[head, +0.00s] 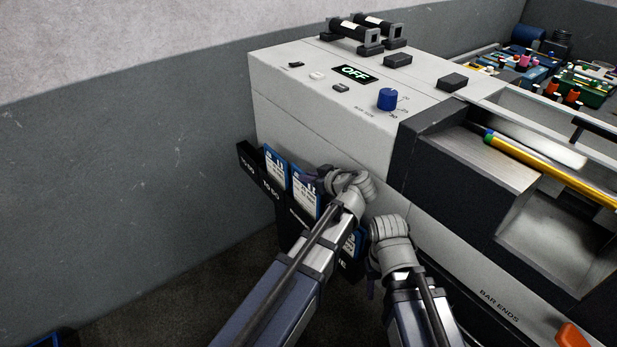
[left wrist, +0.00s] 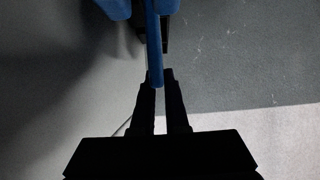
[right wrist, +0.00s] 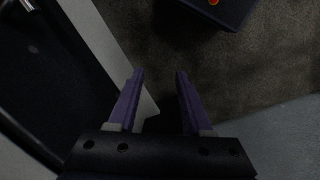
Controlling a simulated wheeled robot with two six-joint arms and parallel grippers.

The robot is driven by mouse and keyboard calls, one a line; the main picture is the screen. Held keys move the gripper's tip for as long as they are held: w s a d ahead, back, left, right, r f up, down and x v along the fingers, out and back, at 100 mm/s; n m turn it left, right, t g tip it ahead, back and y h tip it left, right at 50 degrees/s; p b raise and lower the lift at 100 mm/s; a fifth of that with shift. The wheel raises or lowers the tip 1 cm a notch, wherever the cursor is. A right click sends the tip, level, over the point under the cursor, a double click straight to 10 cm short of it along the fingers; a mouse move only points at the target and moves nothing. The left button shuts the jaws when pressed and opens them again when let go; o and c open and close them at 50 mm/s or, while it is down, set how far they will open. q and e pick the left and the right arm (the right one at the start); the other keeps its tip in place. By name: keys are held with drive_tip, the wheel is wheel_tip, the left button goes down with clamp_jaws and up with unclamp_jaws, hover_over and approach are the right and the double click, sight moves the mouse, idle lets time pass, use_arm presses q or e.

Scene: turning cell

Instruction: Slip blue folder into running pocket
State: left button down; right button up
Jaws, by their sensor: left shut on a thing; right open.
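A blue folder (head: 305,196) with a white label sheet stands at the black pocket rack on the machine's end wall. My left gripper (head: 319,173) is shut on its upper edge; the left wrist view shows the folder edge-on (left wrist: 154,45) between the fingertips (left wrist: 155,78). A second blue folder (head: 275,168) stands to its left, and part of another (head: 350,243) shows behind my left arm. The rack (head: 249,163) has white pocket lettering, partly hidden by my arm, so I cannot tell which pocket the held folder is over. My right gripper (right wrist: 158,76) is open and empty.
The grey machine (head: 320,110) stands beside the rack, its display reading OFF, with a blue knob (head: 387,99) on top. A yellow bar (head: 540,162) lies in its channel. The grey wall (head: 120,190) is at left. Open floor (head: 180,300) lies below the rack.

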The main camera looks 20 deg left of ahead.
use_arm(q)
drive_tip(key=shift+c, duration=1.8)
unclamp_jaws()
drive_tip(key=shift+r, duration=0.15)
wheel_tip(320, 180, up, 10)
drive_tip(key=p, duration=1)
drive_tip(key=shift+s+f, duration=0.1)
drive_tip(key=shift+f, duration=0.1)
